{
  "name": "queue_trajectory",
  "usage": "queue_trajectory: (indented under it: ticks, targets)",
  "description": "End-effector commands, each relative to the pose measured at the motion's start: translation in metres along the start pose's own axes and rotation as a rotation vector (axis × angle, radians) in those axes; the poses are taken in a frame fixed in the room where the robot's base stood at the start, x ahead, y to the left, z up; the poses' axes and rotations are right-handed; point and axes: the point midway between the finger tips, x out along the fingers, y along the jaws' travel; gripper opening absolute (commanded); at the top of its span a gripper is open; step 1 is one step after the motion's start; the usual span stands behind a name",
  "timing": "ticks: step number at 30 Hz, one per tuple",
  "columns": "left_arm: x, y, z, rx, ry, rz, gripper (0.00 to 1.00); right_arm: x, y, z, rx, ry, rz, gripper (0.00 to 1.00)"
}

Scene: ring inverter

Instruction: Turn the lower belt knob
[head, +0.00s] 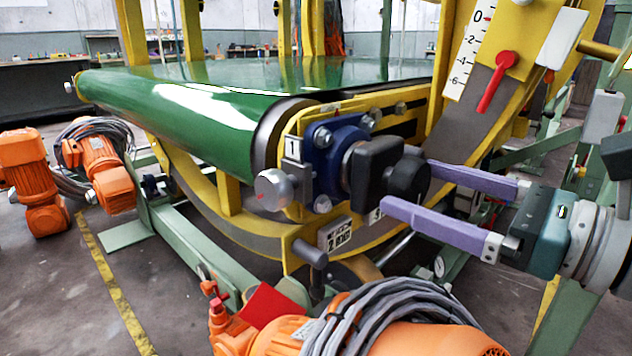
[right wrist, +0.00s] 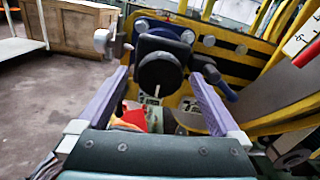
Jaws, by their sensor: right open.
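A round black knob (head: 409,180) sits at the end of a dark block on the blue bearing mount (head: 325,160), at the near end of the green belt (head: 200,115). No label marks it as the lower belt knob. My right gripper (head: 410,187) has two purple fingers, spread wide and empty. In the head view the far fingertip is partly behind the knob and the near one is at its lower side. In the right wrist view the knob (right wrist: 159,72) shows between the fingertips of the gripper (right wrist: 159,76); contact cannot be told. My left gripper is not in view.
A silver knob (head: 273,190) and a dark grey handle (head: 310,252) are left of and below the black knob. Orange motors with grey cables (head: 400,315) stand below. A curved yellow frame with a scale and red pointer (head: 497,80) rises close by on the right.

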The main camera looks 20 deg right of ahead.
Motion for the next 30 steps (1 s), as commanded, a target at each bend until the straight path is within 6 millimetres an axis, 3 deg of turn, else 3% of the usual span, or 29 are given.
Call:
queue_trajectory:
  ticks: [8,30]
  targets:
    - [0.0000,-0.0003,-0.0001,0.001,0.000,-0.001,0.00,0.0016,-0.0001,-0.0002,0.000,0.001,-0.001,1.00]
    - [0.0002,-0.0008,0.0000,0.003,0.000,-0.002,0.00,0.0014,0.0001,-0.0001,0.001,0.000,0.000,0.17]
